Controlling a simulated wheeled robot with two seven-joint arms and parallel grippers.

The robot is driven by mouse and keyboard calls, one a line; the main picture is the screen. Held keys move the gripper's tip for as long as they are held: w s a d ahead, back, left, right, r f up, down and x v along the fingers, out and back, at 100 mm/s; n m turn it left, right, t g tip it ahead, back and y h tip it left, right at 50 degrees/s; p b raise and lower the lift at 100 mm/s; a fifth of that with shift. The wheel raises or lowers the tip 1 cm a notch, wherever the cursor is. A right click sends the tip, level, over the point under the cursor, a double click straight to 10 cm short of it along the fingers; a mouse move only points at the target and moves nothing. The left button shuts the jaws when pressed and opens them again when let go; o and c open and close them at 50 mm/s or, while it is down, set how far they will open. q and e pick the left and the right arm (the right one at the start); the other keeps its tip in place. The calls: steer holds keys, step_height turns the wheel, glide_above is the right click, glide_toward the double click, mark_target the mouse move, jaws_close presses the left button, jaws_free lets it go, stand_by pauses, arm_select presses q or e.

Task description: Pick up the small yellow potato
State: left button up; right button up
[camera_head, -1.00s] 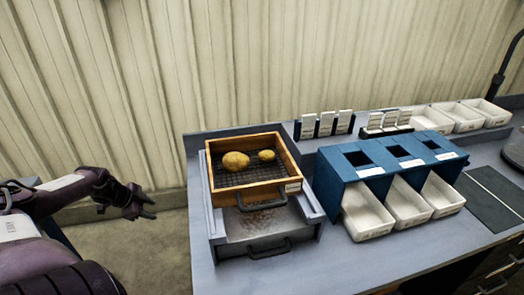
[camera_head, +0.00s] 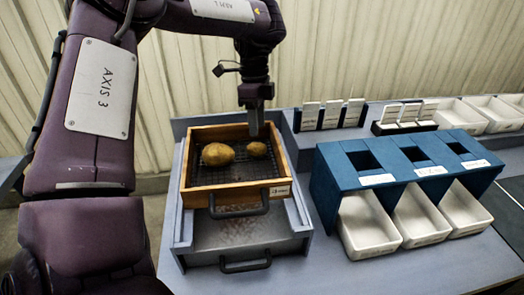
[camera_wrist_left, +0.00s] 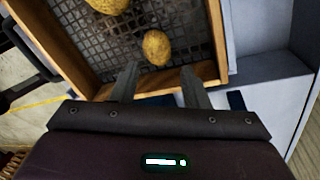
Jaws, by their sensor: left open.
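The small yellow potato (camera_head: 257,149) lies on the dark mesh floor of the wooden tray (camera_head: 237,195), toward its right side. It also shows in the left wrist view (camera_wrist_left: 157,47), just beyond the fingertips. A larger potato (camera_head: 218,154) lies to its left in the same tray and shows partly in the wrist view (camera_wrist_left: 108,5). My left gripper (camera_head: 255,130) points down over the tray's back right part, just behind the small potato. In the wrist view its fingers (camera_wrist_left: 158,82) are apart with nothing between them. My right gripper is not in view.
The tray sits on a grey stand with a black-handled metal drawer (camera_head: 245,262). Right of it is a blue sorter (camera_head: 335,172) with white bins (camera_head: 368,226). Behind are white cards (camera_head: 331,113) in holders and more white bins (camera_head: 458,114).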

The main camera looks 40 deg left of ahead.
mark_target(257, 143)
arm_select(q)
steer(key=f, duration=0.1)
steer(key=s+f+p, duration=0.1)
steer(key=shift+s+d+f, duration=0.15)
steer(key=shift+d+f, duration=0.05)
steer(key=shift+f, duration=0.15)
step_height(257, 143, down, 3)
steer(key=shift+d+f+p, duration=0.1)
steer(key=shift+f+p, duration=0.05)
steer(key=shift+p, duration=0.35)
steer(key=shift+f, duration=0.1)
steer(key=c, duration=0.6)
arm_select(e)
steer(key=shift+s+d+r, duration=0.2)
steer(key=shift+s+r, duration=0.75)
